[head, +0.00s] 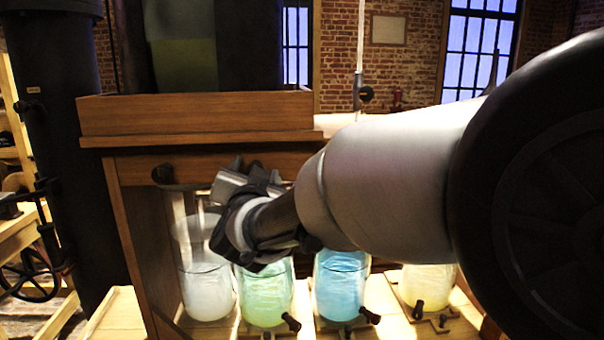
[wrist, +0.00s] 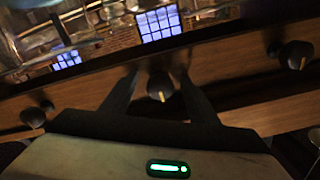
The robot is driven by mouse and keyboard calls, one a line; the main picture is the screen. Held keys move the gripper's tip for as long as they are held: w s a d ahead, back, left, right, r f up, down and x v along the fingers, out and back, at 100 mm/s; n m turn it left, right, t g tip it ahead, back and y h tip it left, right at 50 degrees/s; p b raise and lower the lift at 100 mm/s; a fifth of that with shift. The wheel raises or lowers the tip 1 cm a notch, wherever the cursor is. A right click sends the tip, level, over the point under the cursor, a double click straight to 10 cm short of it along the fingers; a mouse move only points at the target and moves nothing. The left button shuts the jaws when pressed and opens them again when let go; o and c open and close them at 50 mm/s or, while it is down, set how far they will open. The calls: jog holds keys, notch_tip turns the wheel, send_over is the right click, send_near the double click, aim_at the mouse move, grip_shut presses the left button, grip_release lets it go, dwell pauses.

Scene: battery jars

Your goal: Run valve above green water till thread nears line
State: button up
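The green water jar (head: 264,292) stands in the wooden frame between a pale, whitish jar (head: 206,288) and a blue jar (head: 340,288). My gripper (head: 238,185) is above the green jar at the wooden rail and hides the valve there in the head view. In the wrist view, a dark round valve knob (wrist: 160,86) with a yellow mark pointing down sits between my two fingers (wrist: 160,78). Gaps show on both sides of the knob, so the fingers look open around it. The thread and the line cannot be made out.
Other dark knobs sit along the rail, to the left (wrist: 34,116) and right (wrist: 295,55) in the wrist view. A pale yellow jar (head: 428,286) stands at the right. Small dark taps (head: 291,322) are at the jars' feet. A wooden trough (head: 195,112) is above.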

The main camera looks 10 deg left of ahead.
jog(key=v, duration=0.5)
dwell(0.4)
jog(key=s+d+f+n+g+h, duration=0.1)
jog(key=s+d+f+g, duration=0.35)
jog(key=s+d, duration=0.5)
jog(key=s+d+f+g+h, duration=0.2)
jog(key=s+d+f+g, duration=0.4)
jog(key=d, duration=0.6)
jog(key=s+d+f+n+g+h, duration=0.15)
jog(key=s+d+f, duration=0.25)
jog(key=s+d, duration=0.6)
notch_tip(320, 180, up, 14)
jog(key=w+p, duration=0.1)
jog(key=p, duration=1.3)
jog(key=shift+w+r, duration=0.15)
jog(key=shift+w, duration=0.15)
